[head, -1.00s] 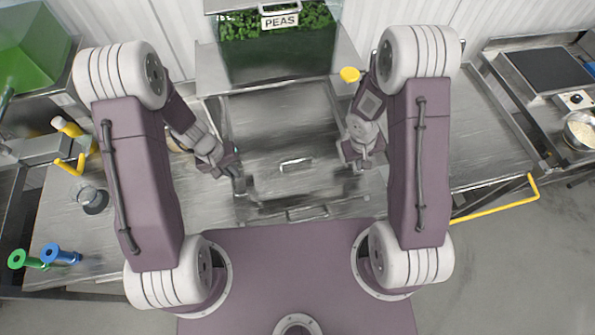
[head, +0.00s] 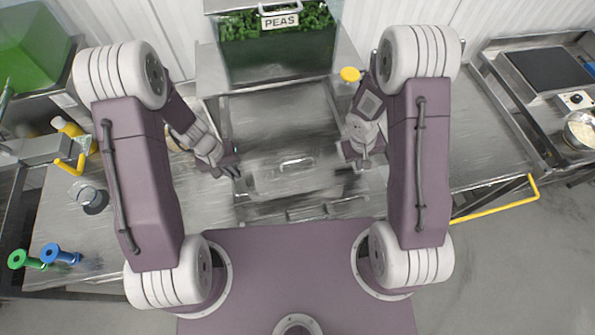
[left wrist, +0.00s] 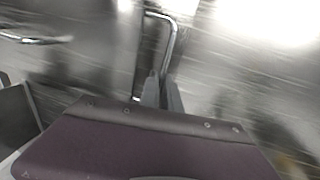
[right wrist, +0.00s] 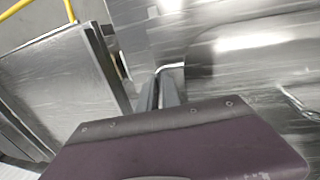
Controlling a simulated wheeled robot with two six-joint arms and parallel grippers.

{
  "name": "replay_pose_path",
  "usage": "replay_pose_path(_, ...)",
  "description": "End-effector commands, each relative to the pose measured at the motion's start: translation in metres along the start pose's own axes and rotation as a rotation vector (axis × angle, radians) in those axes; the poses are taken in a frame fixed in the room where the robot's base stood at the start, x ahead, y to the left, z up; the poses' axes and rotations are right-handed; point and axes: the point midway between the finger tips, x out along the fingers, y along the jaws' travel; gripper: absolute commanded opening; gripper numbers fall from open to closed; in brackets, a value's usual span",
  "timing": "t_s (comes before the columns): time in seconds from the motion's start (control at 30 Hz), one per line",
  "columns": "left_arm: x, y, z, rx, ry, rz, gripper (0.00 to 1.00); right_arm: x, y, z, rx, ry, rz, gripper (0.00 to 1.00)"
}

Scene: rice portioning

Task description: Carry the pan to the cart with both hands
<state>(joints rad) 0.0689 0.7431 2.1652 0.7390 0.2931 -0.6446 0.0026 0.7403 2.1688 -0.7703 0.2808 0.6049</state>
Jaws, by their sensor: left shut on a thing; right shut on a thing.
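The pan (head: 285,130) is a wide, shiny steel vessel in the middle of the head view, between my arms. My left gripper (head: 236,172) is at its left side. It is shut on a bent metal handle (left wrist: 172,35), which stands between the fingers in the left wrist view. My right gripper (head: 364,164) is at the pan's right side. It is shut on the handle (right wrist: 172,66) there, mostly hidden by the fingers. The pan's inside is blurred, so I cannot tell its contents. I cannot tell which unit is the cart.
A clear bin labelled PEAS (head: 280,55) stands behind the pan. The left bench holds a glass jar (head: 90,198) and green (head: 22,258) and blue (head: 55,254) items. At right, a steel unit has a bowl (head: 580,130) on it and a yellow rail (head: 500,207) nearby.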

Motion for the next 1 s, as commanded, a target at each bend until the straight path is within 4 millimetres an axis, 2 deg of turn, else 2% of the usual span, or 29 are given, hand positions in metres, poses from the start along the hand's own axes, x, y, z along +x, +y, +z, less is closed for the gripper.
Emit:
replay_pose_path(0.57, -0.006, 0.001, -0.001, 0.0, 0.003, 0.0, 0.0, -0.006, 0.001, -0.001, 0.0, 0.002, 0.001, 0.0)
replay_pose_path(1.0, -0.051, 0.01, -0.001, 0.0, 0.002, 0.0, 0.0, -0.05, 0.01, 0.0, 0.0, 0.001, 0.001, 0.0)
